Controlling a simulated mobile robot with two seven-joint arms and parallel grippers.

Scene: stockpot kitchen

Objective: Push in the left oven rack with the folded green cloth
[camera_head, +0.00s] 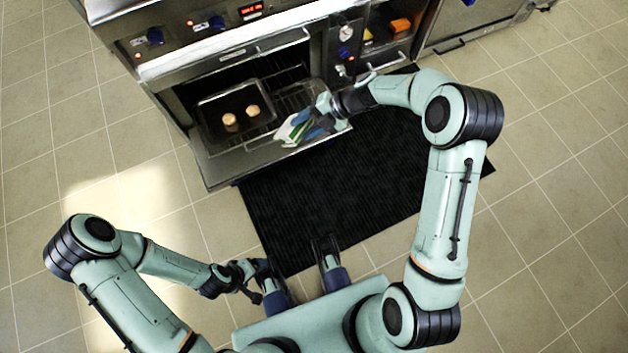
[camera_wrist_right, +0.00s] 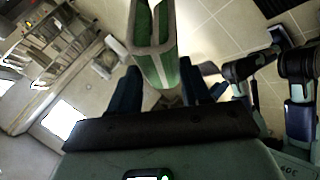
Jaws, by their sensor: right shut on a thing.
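The oven's left compartment is open, its door (camera_head: 225,168) folded down toward me. Inside, a wire rack (camera_head: 294,98) bears a dark tray (camera_head: 210,138) with two round tan pieces of food on it. My right gripper (camera_head: 310,126) is shut on the folded green cloth (camera_head: 291,131), which is green and whitish. It holds the cloth over the open door, near the rack's front right; I cannot tell if they touch. The cloth (camera_wrist_right: 153,45) also stands out between the fingers in the right wrist view. My left gripper (camera_head: 256,281) is low near my base, its jaws unclear.
A control panel with knobs and a red display (camera_head: 251,9) runs above the opening. Shelves with small coloured items (camera_head: 400,25) are to the right. A black ribbed mat (camera_head: 320,195) covers the floor before the oven. Tiled floor around it is clear.

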